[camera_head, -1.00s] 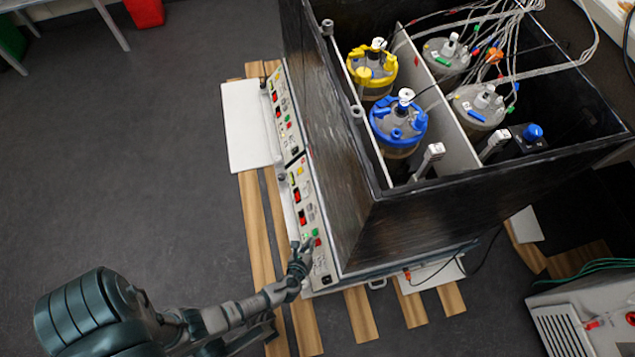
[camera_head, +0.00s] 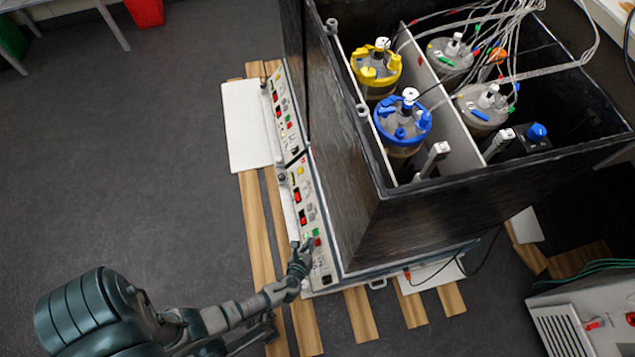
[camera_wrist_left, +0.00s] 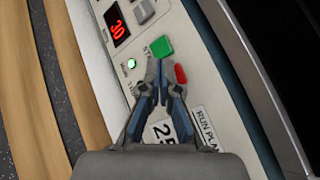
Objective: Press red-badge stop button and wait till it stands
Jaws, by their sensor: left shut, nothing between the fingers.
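The small red button (camera_wrist_left: 181,73) is on the pale control panel, just right of my fingertips in the left wrist view; it also shows in the head view (camera_head: 317,242). A larger green button (camera_wrist_left: 161,47) is just beyond the fingertips. My left gripper (camera_wrist_left: 162,68) is shut and empty, its tips at the panel between the two buttons; in the head view it (camera_head: 303,245) is at the panel's lower end. I cannot tell whether it touches. A red display (camera_wrist_left: 117,22) reads 30, and a green light (camera_wrist_left: 131,63) is lit. My right gripper is not in view.
The dark open box (camera_head: 340,225) rises close beside the panel. It holds a yellow-capped vessel (camera_head: 376,70), a blue-capped vessel (camera_head: 402,122) and grey-capped ones with tubes. A second panel (camera_head: 284,110) lies farther back. The grey floor (camera_head: 130,170) at left is clear.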

